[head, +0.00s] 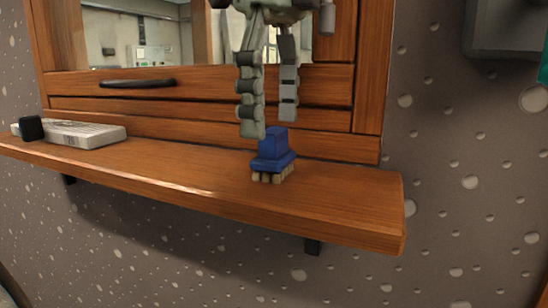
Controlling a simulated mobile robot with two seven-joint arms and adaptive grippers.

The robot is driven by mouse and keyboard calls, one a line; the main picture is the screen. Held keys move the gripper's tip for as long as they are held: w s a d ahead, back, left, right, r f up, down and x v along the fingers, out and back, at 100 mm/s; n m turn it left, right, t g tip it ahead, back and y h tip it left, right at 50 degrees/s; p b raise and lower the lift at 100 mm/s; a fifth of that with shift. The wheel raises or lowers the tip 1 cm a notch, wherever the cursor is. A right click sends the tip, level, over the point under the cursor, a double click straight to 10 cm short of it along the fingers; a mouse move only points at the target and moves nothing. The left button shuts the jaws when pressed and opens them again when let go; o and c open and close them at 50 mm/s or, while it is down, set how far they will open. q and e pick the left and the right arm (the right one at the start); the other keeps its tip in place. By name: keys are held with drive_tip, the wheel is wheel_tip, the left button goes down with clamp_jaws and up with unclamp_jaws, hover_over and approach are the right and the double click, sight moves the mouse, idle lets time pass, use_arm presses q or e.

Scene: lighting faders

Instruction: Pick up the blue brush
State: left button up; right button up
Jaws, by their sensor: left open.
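The blue brush (274,153) stands upright on the wooden shelf (340,200), bristles down, toward the shelf's right end. Its block and handle are blue and its bristles are tan. My left gripper (270,128) hangs from above with its grey fingers pointing down and apart. It is open and empty. My right gripper is out of view.
A pale flat box (82,134) and a small black block (31,128) are at the shelf's left end. A wooden cabinet front with a black handle (138,83) and glass rises behind. The shelf between box and brush is clear. Its front edge drops off.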

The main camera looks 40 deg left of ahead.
sight(277, 130)
use_arm(q)
drive_tip(key=f, duration=0.4)
drive_tip(key=shift+w+d+f, duration=0.1)
drive_tip(key=shift+d+f, duration=0.1)
drive_tip(key=shift+f, duration=0.05)
drive_tip(key=c, duration=1.4)
drive_tip(key=shift+r, duration=0.15)
drive_tip(key=r, duration=0.4)
drive_tip(key=shift+a+r, duration=0.15)
drive_tip(key=shift+a, duration=0.1)
drive_tip(key=s+a+r, duration=0.1)
drive_tip(key=a+r, duration=0.1)
drive_tip(key=a, duration=0.1)
drive_tip(key=s+a+r, duration=0.2)
drive_tip(key=a, duration=0.1)
drive_tip(key=s+a+r, duration=0.2)
drive_tip(key=a, duration=0.2)
drive_tip(key=shift+r, duration=0.2)
